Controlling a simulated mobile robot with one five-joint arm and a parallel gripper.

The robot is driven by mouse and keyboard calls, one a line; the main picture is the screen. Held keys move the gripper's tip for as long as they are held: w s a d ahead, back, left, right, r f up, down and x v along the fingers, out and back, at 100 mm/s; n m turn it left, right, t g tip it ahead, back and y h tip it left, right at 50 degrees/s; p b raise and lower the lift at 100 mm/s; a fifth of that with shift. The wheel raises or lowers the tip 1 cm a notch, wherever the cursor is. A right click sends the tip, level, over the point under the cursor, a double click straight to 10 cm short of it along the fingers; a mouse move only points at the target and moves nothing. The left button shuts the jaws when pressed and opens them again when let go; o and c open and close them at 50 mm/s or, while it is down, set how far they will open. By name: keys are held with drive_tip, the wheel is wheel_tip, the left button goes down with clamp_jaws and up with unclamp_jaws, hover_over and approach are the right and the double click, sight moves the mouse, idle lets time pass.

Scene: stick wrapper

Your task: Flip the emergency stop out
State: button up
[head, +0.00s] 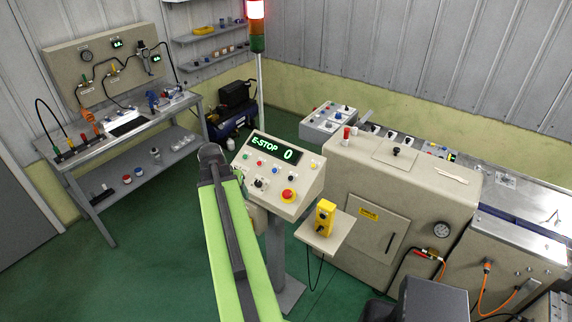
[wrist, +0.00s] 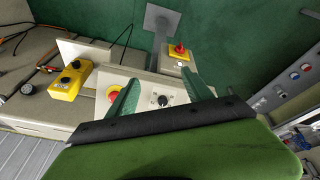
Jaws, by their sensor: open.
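In the wrist view a red button (wrist: 113,93) shows partly behind my left finger. A second red button (wrist: 179,50) on a yellow plate sits on a small beige box beyond the panel. My gripper (wrist: 160,78) is open, its green fingers apart over the panel edge, with a black knob (wrist: 163,101) between them. Nothing is held. In the head view I cannot make out the fingers.
A yellow pendant (head: 325,215) stands on a small shelf beside the console; it also shows in the wrist view (wrist: 68,80). A large beige machine (head: 340,190) stands to the right. A workbench (head: 125,135) is at the left. Green floor is open between bench and console.

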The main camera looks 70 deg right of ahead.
drive_tip(key=s+d+r+m+g+p, duration=0.1)
drive_tip(key=s+d+r+m+p, duration=0.25)
drive_tip(key=s+d+r, duration=0.6)
drive_tip(key=b, duration=1.6)
approach(287, 194)
drive_tip(key=shift+h, duration=0.3)
drive_tip(key=x, duration=0.8)
drive_tip(key=shift+w+f, duration=0.1)
drive_tip(key=shift+f, duration=0.35)
drive_tip(key=shift+r, duration=0.1)
drive_tip(key=shift+c, duration=0.2)
clamp_jaws()
